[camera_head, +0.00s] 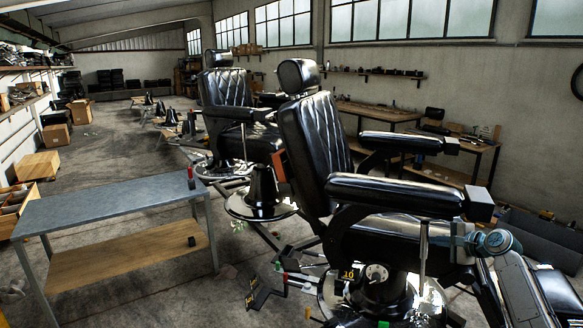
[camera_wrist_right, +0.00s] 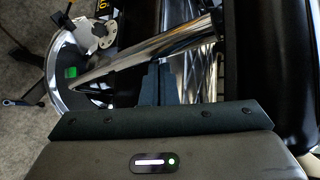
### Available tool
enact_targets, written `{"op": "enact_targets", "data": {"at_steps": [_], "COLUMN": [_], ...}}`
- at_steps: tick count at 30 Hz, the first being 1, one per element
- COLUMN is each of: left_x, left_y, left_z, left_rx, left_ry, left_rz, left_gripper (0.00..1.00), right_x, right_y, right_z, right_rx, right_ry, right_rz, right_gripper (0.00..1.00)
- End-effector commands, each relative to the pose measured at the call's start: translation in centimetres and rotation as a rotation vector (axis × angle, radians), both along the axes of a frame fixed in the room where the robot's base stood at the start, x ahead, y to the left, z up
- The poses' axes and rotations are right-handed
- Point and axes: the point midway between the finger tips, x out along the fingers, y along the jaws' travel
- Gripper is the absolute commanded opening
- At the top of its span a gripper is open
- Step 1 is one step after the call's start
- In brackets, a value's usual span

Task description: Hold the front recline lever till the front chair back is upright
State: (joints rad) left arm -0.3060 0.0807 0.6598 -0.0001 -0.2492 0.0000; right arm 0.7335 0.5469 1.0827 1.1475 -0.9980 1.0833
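The front barber chair is black, with its back (camera_head: 314,150) leaning back from vertical. A thin chrome lever (camera_head: 423,252) stands upright at the side of its seat, below the near armrest. In the right wrist view the chrome lever (camera_wrist_right: 150,52) runs slantwise across the upper middle. My right gripper (camera_head: 440,240) is beside the lever, reaching in from the right. Its dark fingers (camera_wrist_right: 160,82) are together and their tips meet the lever's edge in the picture. Nothing shows between them, and I cannot tell whether they touch the lever. My left gripper is out of view.
A second black chair (camera_head: 226,105) stands behind. The near armrest (camera_head: 395,193) lies just above my right gripper. A grey-topped table (camera_head: 110,203) stands at the left. Small tools and a marker card (camera_head: 262,292) lie near the chair base.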

Motion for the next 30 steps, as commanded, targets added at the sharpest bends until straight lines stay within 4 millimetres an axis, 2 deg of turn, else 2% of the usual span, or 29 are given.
{"op": "enact_targets", "data": {"at_steps": [10, 30], "left_x": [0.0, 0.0], "left_y": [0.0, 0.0], "left_z": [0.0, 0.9], "left_rx": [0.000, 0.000], "left_ry": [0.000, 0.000], "left_rz": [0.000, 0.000], "left_gripper": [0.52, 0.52], "right_x": [0.0, 0.8], "right_y": [0.1, 1.8], "right_z": [-0.1, -0.4], "right_rx": [0.001, 0.003], "right_ry": [0.000, 0.002], "right_rz": [0.001, 0.002], "right_gripper": [0.00, 0.00]}}
